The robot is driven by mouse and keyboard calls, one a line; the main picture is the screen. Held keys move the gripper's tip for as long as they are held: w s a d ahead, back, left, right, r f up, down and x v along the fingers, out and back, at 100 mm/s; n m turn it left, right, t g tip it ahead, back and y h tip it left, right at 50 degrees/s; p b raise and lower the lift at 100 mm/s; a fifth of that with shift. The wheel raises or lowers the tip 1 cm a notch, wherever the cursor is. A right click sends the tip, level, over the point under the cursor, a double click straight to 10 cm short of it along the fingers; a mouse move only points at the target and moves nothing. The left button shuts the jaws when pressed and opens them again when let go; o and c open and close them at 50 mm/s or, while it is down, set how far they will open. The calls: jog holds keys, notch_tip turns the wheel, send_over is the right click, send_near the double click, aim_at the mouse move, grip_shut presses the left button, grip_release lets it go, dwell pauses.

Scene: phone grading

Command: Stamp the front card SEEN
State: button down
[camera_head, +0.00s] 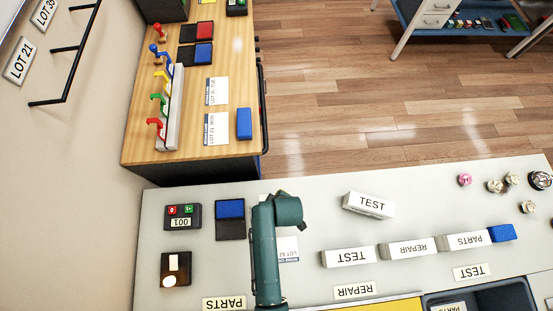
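Two white cards lie on the wooden counter. The nearer card (216,129) seems to read LOT 22 MON, the farther card (217,91) a LOT number and TUE. Another LOT card (289,247) lies on the grey table, partly behind my arm. A red-knobbed stamp (158,31) and a blue-knobbed stamp (154,49) stand at the counter's far left. A white rack (174,118) holds blue, yellow, green and red handles. A red ink pad (204,29) and a blue ink pad (203,53) lie open nearby. Which stamp reads SEEN cannot be told. My gripper's fingers are hidden.
A blue block (244,124) lies right of the nearer card. On the grey table are another blue pad (230,208), a keypad device (183,216), a lamp box (175,268) and several white TEST, REPAIR and PARTS blocks (368,205). My arm stands over the grey table.

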jog(key=shift+f, duration=0.65)
dwell(1.3)
jog(key=shift+r, duration=0.15)
notch_tip(320, 180, up, 7)
jog(key=p, duration=0.7)
